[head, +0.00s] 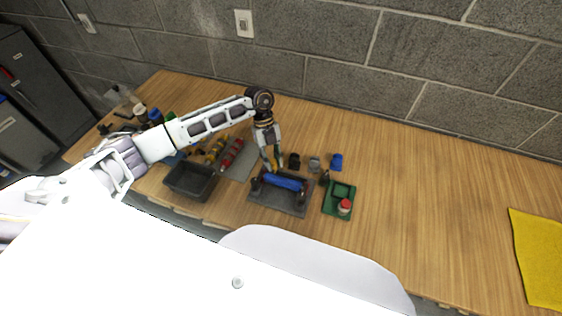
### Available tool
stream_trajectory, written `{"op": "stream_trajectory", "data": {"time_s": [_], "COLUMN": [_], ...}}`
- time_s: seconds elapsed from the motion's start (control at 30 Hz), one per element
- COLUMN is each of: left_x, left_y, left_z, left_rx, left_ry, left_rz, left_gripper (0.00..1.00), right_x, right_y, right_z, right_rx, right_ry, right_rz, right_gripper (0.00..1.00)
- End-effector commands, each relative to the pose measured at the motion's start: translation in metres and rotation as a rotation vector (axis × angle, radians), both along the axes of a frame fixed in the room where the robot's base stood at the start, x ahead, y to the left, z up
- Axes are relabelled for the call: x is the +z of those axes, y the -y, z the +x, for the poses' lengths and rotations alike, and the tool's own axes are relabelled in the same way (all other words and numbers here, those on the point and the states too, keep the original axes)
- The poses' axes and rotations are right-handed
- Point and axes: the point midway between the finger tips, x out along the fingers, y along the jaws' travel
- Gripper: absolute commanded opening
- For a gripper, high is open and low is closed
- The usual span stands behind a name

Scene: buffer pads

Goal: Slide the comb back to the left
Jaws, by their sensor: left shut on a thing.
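A long blue piece (284,183), which looks like the comb, lies across a dark grey fixture (282,205) near the front of the table. My left gripper (271,167) reaches down from above at the left end of the blue piece. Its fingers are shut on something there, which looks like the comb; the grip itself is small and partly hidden. Dark posts stand on the fixture at both ends of the blue piece. My right gripper is not in view.
A dark empty bin (191,181) stands left of the fixture. A green tray (335,195) with a red-capped jar (344,207) stands right. Small cups, including a blue one (337,161), stand behind. A yellow cloth (540,255) lies far right; the table between is clear.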

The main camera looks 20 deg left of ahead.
Motion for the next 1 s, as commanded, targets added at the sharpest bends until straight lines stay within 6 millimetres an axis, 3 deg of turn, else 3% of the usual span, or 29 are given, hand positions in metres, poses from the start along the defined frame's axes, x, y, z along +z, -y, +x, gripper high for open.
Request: {"op": "stream_trajectory", "data": {"time_s": [0.37, 0.4, 0.43, 0.67, 1.0], "left_x": [0.001, 0.001, 0.001, 0.000, 0.010], "left_y": [-0.007, -0.007, -0.007, -0.005, -0.007], "left_z": [0.001, 0.001, 0.001, 0.000, 0.004], "left_rx": [0.002, 0.003, 0.003, 0.001, 0.002], "left_ry": [0.001, 0.001, 0.001, 0.000, 0.002], "left_rz": [0.004, 0.005, 0.005, 0.003, 0.000], "left_gripper": [0.00, 0.31, 0.34, 0.35, 0.35], "right_x": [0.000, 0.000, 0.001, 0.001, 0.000], "right_y": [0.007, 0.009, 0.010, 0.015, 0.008], "right_z": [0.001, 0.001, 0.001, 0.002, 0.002], "right_rx": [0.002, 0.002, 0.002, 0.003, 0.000], "right_ry": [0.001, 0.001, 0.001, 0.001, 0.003], "right_rz": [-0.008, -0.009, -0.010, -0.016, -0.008], "right_gripper": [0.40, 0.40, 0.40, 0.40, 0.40]}}
